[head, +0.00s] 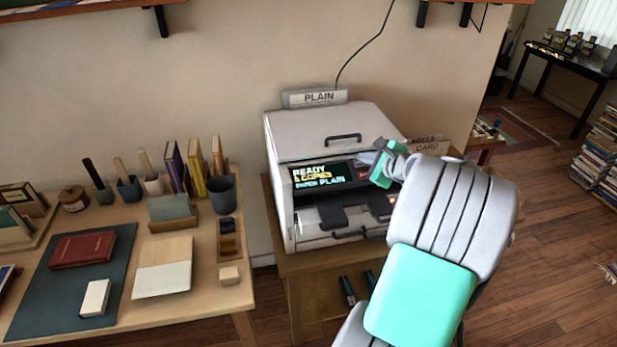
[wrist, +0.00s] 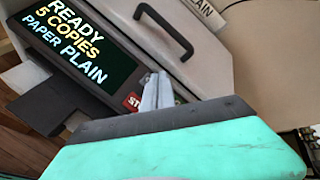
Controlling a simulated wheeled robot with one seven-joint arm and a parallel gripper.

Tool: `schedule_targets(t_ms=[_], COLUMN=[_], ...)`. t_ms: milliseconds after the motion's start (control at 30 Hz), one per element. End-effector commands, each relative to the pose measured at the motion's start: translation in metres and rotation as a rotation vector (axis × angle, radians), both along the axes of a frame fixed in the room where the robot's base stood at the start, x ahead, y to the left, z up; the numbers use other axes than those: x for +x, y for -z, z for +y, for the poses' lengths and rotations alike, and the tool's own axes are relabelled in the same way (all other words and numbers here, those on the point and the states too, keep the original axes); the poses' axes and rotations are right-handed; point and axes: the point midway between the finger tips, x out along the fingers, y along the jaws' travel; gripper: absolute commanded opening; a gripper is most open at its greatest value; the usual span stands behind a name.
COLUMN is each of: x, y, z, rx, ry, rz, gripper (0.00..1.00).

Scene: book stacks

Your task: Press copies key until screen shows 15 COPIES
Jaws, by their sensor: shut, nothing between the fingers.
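The copier (head: 300,140) is a pale grey machine with a dark handle on its lid. Its black screen (head: 330,173) reads READY, 5 COPIES, PAPER PLAIN, most clearly on the screen in the wrist view (wrist: 72,42). My gripper (head: 367,158) is shut and empty, at the front panel just right of the screen. In the wrist view my gripper's fingers (wrist: 157,92) lie together over the panel. A red key (wrist: 132,102) starting with ST shows left of the fingers, partly covered. The copies key is not visible; the fingers hide that part of the panel. I cannot tell whether they touch it.
The copier stands on a wooden stand (head: 290,267). A PLAIN sign (head: 318,97) is behind it, and a CARD sign (head: 428,146) is to its right. A wooden table (head: 200,307) with books and cups is at left. Wood floor (head: 545,235) is open at right.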

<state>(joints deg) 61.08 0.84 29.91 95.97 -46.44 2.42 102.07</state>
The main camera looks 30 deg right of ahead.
Motion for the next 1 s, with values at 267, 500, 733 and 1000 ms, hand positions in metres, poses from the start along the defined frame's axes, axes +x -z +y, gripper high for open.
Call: schedule_targets(t_ms=[267, 500, 733, 1000], x=[0.0, -0.003, -0.003, -0.008], y=[0.0, -0.012, -0.01, -0.033], z=[0.0, 0.001, 0.001, 0.002], rx=[0.0, 0.001, 0.001, 0.0], ry=[0.0, 0.0, 0.0, 0.001], rz=[0.0, 0.0, 0.0, -0.001], gripper=[0.0, 0.0, 0.0, 0.0])
